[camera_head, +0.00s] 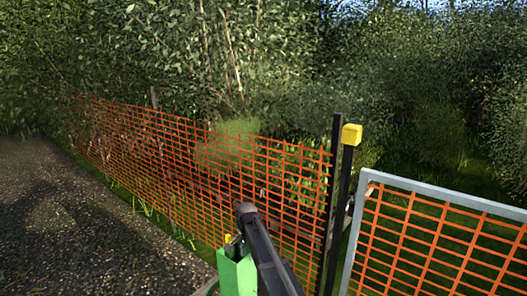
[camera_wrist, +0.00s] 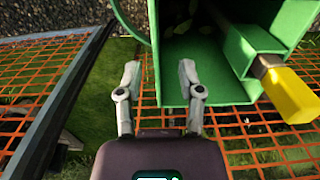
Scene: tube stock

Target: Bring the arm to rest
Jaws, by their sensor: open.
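In the head view my dark arm link (camera_head: 262,248) reaches up beside the green holder (camera_head: 237,273) at the bottom centre. My fingertips cannot be made out there.
A yellow-ended brown handle (camera_wrist: 292,94) sticks out of the holder's square sleeve. Orange mesh fencing (camera_head: 200,160) runs behind my arm. A dark post with a yellow cap (camera_head: 351,134) and a grey-framed mesh gate (camera_head: 440,196) stand right. Gravel path (camera_head: 60,220) lies left.

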